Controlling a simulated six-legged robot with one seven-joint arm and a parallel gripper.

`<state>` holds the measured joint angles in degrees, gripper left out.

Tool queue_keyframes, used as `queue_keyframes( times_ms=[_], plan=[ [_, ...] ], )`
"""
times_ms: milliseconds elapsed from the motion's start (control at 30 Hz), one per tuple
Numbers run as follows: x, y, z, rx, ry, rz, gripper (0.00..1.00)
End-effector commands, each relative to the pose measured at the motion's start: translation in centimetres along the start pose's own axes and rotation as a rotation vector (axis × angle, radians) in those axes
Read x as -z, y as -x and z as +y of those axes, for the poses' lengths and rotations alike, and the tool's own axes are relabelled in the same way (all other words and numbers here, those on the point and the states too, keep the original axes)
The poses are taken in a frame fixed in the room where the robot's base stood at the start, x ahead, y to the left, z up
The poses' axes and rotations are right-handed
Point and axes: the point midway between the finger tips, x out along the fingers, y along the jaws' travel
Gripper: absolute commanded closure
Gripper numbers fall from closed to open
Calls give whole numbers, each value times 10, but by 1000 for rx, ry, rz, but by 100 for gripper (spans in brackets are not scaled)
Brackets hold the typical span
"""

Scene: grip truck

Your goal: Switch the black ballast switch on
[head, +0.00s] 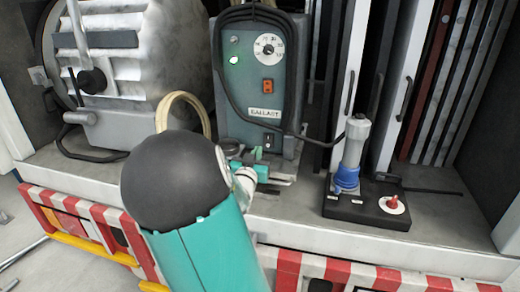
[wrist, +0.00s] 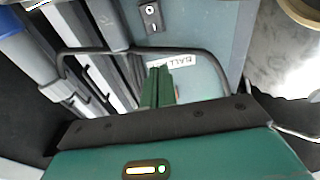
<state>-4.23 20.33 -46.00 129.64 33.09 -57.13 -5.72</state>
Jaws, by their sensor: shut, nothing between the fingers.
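The ballast is a grey-green box (head: 232,97) with a white BALLAST label. The black ballast switch (head: 269,141) is a small rocker with white marks low on its front face. In the wrist view, which looks upside down, the black switch (wrist: 150,16) shows at the top, beyond the label (wrist: 172,61). My gripper (head: 270,171) is just below the switch, near the foot of the box, in the head view. Its green fingers (wrist: 159,82) are together and empty. They appear apart from the switch, though the exact gap is unclear.
A black cable loop frames the ballast front. An orange switch (head: 268,86) and a dial (head: 269,46) sit higher up. A large lamp (head: 135,60) stands left. To the right, a black base (head: 345,208) holds a grey-and-blue upright part and a red knob (head: 393,203).

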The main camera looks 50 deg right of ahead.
Motion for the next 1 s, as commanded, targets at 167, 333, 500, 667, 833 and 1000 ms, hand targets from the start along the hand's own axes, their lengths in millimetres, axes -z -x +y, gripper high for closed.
queue_keyframes(
  times_ms=[167,333,500,667,833,1000],
  plan=[
    [5,23,-1,3,-2,-1,100],
    [7,31,0,1,0,0,100],
    [7,32,0,1,1,0,100],
    [7,32,0,1,1,0,100],
    [7,32,0,1,1,0,100],
    [4,35,-8,28,-17,-35,100]
  ],
)
